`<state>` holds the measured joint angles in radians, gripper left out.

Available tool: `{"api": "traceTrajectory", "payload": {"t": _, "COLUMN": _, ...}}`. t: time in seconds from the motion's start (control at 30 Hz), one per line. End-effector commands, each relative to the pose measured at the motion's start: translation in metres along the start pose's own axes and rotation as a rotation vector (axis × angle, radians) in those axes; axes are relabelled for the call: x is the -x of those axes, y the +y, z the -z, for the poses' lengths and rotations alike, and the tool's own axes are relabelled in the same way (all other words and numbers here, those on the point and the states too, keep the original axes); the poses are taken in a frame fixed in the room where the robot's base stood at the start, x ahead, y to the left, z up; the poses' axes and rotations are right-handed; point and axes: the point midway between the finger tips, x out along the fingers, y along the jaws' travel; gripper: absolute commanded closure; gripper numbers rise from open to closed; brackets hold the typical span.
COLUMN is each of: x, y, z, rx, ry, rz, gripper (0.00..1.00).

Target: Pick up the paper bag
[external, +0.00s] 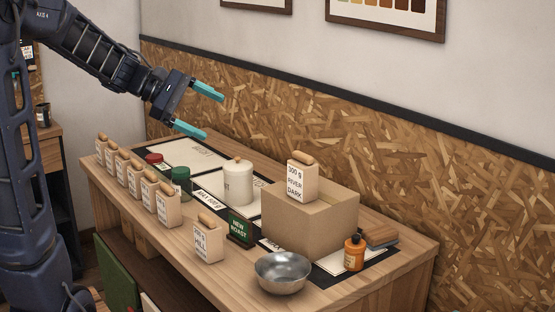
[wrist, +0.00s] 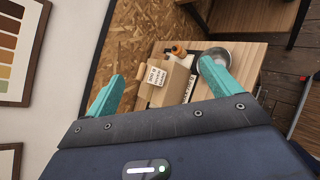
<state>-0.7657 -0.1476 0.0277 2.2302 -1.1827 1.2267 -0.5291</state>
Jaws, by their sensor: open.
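A small cream paper bag (external: 302,183) with a rolled brown top and the words "300 g River Dark" stands upright on a cardboard box (external: 333,224). In the wrist view this bag (wrist: 156,77) appears between the teal fingers, some way beyond them. Other similar paper bags stand in a row along the table's left front edge, one of them (external: 168,205) at its near end. Another paper bag (external: 207,240) stands apart, nearer the camera. My gripper (external: 213,116) is open and empty, raised above the table's far left part, apart from every bag.
The wooden table (external: 330,296) also holds a white canister (external: 238,184), a green-lidded jar (external: 181,182), a green sign (external: 241,229), a metal bowl (external: 283,273) and an orange bottle (external: 354,253). A chipboard wall (external: 400,170) runs close behind. The air above is clear.

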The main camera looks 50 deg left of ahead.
Motion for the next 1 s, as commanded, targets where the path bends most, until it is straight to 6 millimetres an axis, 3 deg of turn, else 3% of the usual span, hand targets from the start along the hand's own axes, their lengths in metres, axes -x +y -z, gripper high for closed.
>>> {"api": "traceTrajectory", "payload": {"t": 0.1, "x": 0.026, "y": 0.035, "z": 0.044, "rx": 0.185, "ry": -0.038, "rz": -0.146, "gripper": 0.11}}
{"api": "traceTrajectory", "payload": {"t": 0.3, "x": 0.083, "y": 0.081, "z": 0.118, "rx": 0.452, "ry": -0.119, "rz": -0.396, "gripper": 0.11}}
{"api": "traceTrajectory", "payload": {"t": 0.5, "x": 0.139, "y": 0.103, "z": 0.179, "rx": 0.627, "ry": -0.192, "rz": -0.594, "gripper": 0.11}}
{"api": "traceTrajectory", "payload": {"t": 0.73, "x": 0.198, "y": 0.111, "z": 0.238, "rx": 0.77, "ry": -0.266, "rz": -0.783, "gripper": 0.11}}
{"api": "traceTrajectory", "payload": {"t": 0.8, "x": 0.18, "y": 0.098, "z": 0.251, "rx": 0.767, "ry": -0.265, "rz": -0.767, "gripper": 0.11}}
{"api": "traceTrajectory", "payload": {"t": 1.0, "x": 0.151, "y": 0.067, "z": 0.293, "rx": 0.766, "ry": -0.263, "rz": -0.766, "gripper": 0.11}}
